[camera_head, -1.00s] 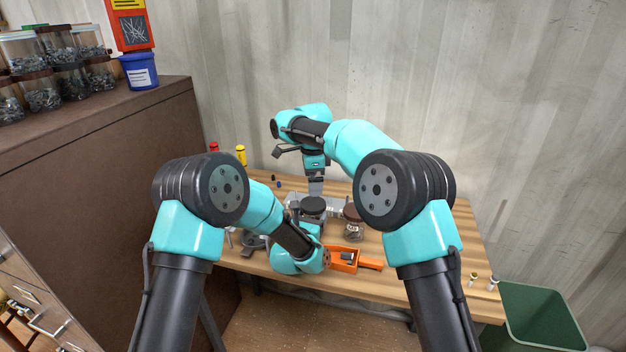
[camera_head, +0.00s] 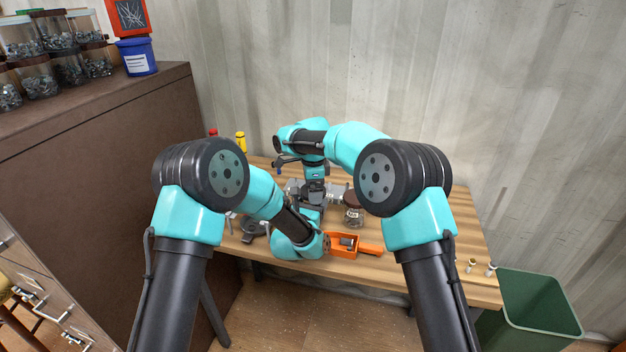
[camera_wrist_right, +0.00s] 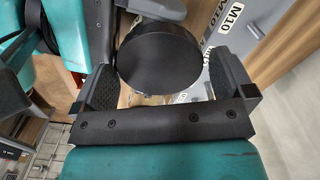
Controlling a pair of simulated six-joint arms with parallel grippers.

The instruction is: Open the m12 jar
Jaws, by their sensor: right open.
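A jar with a round black lid (camera_wrist_right: 160,58) stands on the workbench; its body and label are hidden, so I cannot tell if it is the m12 jar. In the right wrist view the lid lies between the fingers of my right gripper (camera_wrist_right: 164,78), which is open around it, with a gap visible at the right. In the head view my right gripper (camera_head: 314,187) points down over this jar from behind. My left arm reaches in low from the left and ends beside the jar. Its dark gripper parts show at the top of the wrist view, but its grip is hidden.
A brown-lidded jar (camera_head: 354,211) stands just right of the gripper. An orange tray (camera_head: 343,252) lies in front. Grey bins labelled M10 (camera_wrist_right: 231,15) are close behind the lid. Red and yellow bottles (camera_head: 240,142) stand at back left. The bench's right side is mostly clear.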

